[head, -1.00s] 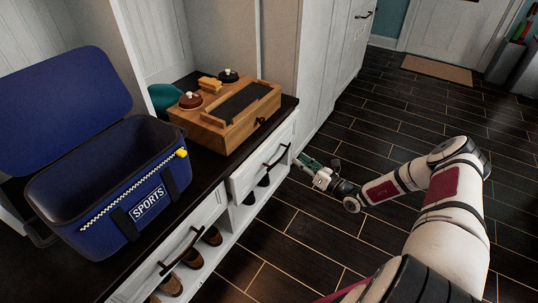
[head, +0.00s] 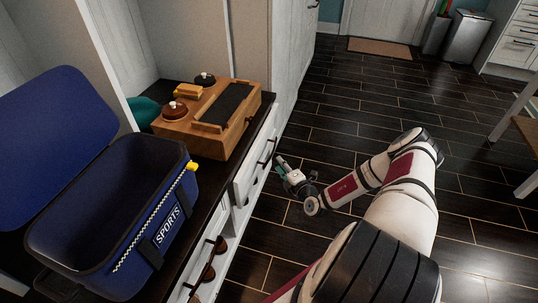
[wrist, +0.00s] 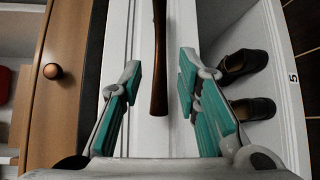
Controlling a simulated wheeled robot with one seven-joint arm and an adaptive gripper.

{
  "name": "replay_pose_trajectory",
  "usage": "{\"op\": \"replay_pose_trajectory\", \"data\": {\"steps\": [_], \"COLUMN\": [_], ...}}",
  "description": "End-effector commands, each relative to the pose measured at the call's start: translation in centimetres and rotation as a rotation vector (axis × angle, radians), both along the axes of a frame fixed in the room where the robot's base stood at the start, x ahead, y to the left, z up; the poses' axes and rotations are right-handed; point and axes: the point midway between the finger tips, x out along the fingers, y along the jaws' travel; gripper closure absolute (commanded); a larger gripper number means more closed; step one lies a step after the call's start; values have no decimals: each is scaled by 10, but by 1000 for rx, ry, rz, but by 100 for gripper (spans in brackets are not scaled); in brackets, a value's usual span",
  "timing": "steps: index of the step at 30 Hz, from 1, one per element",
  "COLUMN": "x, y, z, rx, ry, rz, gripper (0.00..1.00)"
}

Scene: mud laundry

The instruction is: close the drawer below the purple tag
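White drawers sit under the dark bench top in the head view: a far drawer (head: 252,163) and a nearer one (head: 208,255), each with a dark handle. I see no purple tag. My gripper (head: 280,165) is just right of the far drawer's front. In the wrist view my gripper (wrist: 160,95) is open, its teal pads on either side of a dark bar handle (wrist: 158,60) on a white drawer front (wrist: 143,130). The pads look apart from the handle. I cannot tell how far this drawer stands out.
A wooden box (head: 225,130) and an open blue sports bag (head: 120,240) stand on the bench. Dark shoes (wrist: 245,65) lie in the cubby below the drawer. The dark floor (head: 330,110) beyond my arm is clear up to the doormat (head: 380,47).

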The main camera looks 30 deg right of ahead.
Motion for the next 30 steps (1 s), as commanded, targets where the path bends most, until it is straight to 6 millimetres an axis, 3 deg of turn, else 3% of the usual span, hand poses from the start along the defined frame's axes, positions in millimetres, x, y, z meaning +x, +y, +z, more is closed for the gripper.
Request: {"op": "replay_pose_trajectory", "data": {"steps": [9,15,28,30], "x": [62,86,95,95], "y": [-7,-11,-12,-12], "z": [-11,-13,-13,-13], "rx": [-3,-3,-2,-2], "ry": [-1,-1,-1,-1], "rz": [3,2,1,1], "gripper": [70,70,70,84]}}
